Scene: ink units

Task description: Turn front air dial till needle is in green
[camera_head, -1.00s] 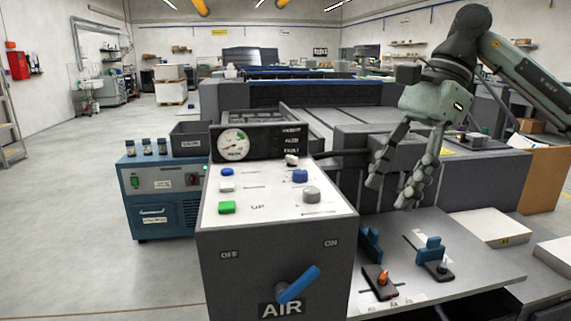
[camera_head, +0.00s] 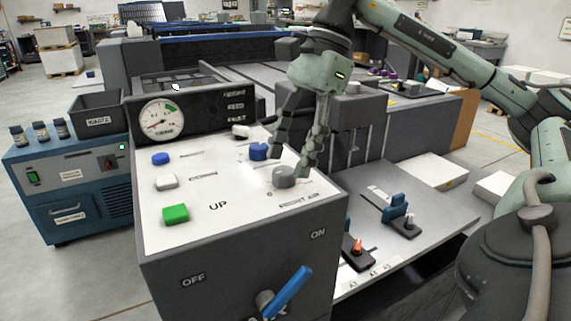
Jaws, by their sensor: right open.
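The front air dial (camera_head: 284,178) is a short grey knob at the right of the white panel top, beside a label that seems to read FRONT AIR. My right gripper (camera_head: 288,166) is open and points down over it. One finger is at its back left and the other at its right; I cannot tell whether they touch it. The round gauge (camera_head: 160,120) stands on the black board behind, with a green band at its upper right. Its thin red needle seems to point to the lower left, outside the green. My left gripper is not in view.
The panel also has a white knob (camera_head: 240,131), a blue button (camera_head: 160,158), a white button (camera_head: 167,182) and a green button (camera_head: 176,214). A blue lever (camera_head: 288,293) is on the front face.

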